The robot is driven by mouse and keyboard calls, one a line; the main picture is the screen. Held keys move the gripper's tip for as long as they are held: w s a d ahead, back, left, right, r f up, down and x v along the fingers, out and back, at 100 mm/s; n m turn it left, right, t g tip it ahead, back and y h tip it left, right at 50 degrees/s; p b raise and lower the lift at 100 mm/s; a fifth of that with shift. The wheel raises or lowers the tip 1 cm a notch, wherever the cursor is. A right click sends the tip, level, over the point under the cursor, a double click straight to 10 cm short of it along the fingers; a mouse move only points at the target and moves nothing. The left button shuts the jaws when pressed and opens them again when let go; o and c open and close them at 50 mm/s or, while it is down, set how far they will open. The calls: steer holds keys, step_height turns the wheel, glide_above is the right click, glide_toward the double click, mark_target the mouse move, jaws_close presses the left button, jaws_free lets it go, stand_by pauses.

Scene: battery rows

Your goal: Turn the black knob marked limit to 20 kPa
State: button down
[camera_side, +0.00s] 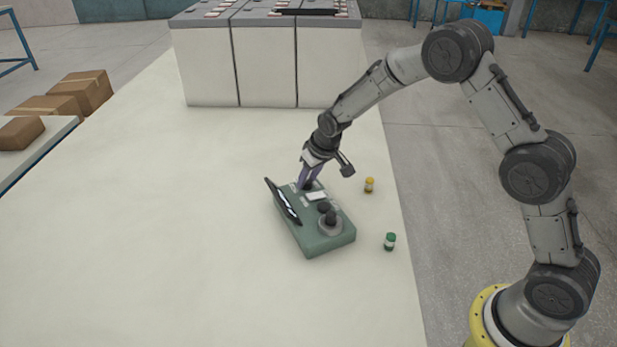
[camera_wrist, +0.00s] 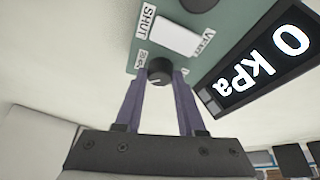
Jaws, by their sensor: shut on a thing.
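The green control box (camera_side: 327,241) stands on the pale table. A black round knob (camera_wrist: 160,71) with a pale pointer mark sits near one edge of it. My gripper (camera_side: 307,184) is lowered at the far end of the box, and its purple fingers (camera_wrist: 160,78) are shut on this knob, one on each side. Small white labels (camera_wrist: 141,59) beside the knob are too small to read surely. The tilted display (camera_wrist: 262,58) reads 0 kPa; it also shows in the side view (camera_side: 284,203).
More dark knobs (camera_side: 331,219) stand on the box's near end. A white plate (camera_wrist: 178,39) lies by the "SHUT" label (camera_wrist: 148,19). A yellow-topped jar (camera_side: 369,185) and a green-topped jar (camera_side: 390,241) stand to the right.

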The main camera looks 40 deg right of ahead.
steer(key=m+h, duration=0.1)
steer(key=m, duration=0.2)
steer(key=shift+a+m, duration=0.15)
steer(key=shift+m, duration=0.15)
steer(key=shift+m+g+h, duration=0.5)
steer(key=shift+m+h, duration=0.3)
steer(key=shift+m, duration=1)
steer(key=c, duration=0.5)
jaws_free()
steer(key=v, duration=1.3)
steer(key=shift+a+r, duration=0.25)
steer(key=shift+r, duration=0.1)
